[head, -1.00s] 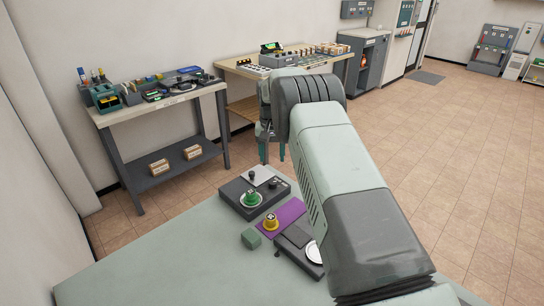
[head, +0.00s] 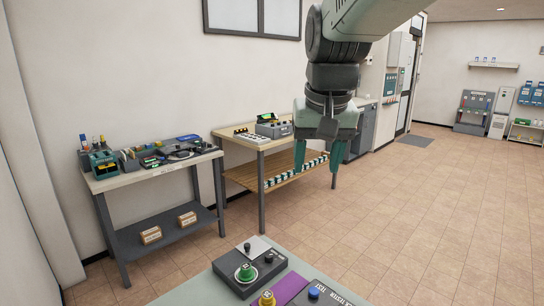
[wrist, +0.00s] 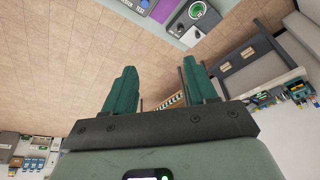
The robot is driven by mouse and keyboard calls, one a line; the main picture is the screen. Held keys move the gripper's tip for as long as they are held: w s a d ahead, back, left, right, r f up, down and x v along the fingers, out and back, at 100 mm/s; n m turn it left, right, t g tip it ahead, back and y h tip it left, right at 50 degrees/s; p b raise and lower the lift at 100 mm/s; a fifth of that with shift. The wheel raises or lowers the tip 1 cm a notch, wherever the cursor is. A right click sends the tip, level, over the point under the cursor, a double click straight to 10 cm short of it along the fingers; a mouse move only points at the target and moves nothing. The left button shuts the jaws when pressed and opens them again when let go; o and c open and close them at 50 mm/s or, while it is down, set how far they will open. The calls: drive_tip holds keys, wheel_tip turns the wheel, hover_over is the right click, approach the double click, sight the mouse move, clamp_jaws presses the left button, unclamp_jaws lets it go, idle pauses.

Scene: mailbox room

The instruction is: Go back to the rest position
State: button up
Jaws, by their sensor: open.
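My gripper (head: 321,172) is in the head view, raised in the air at upper right of centre, its green fingers pointing down and apart. In the wrist view my gripper (wrist: 162,90) shows two spread green fingers with nothing between them. It is clear of the near green table (head: 207,288), whose top shows at the bottom of the head view. No rest position is marked in these views.
On the near table are a dark box with a green button (head: 246,273), a yellow button (head: 267,299) on a purple plate and a tester with a blue button (head: 314,293). Equipment benches (head: 160,178) stand along the wall. Open tiled floor (head: 430,220) lies to the right.

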drive_tip(key=s+d+f+t, duration=0.1)
drive_tip(key=s, duration=0.9)
drive_tip(key=s+d+f+t, duration=0.1)
drive_tip(key=s+d+f, duration=0.1)
drive_tip(key=s, duration=0.9)
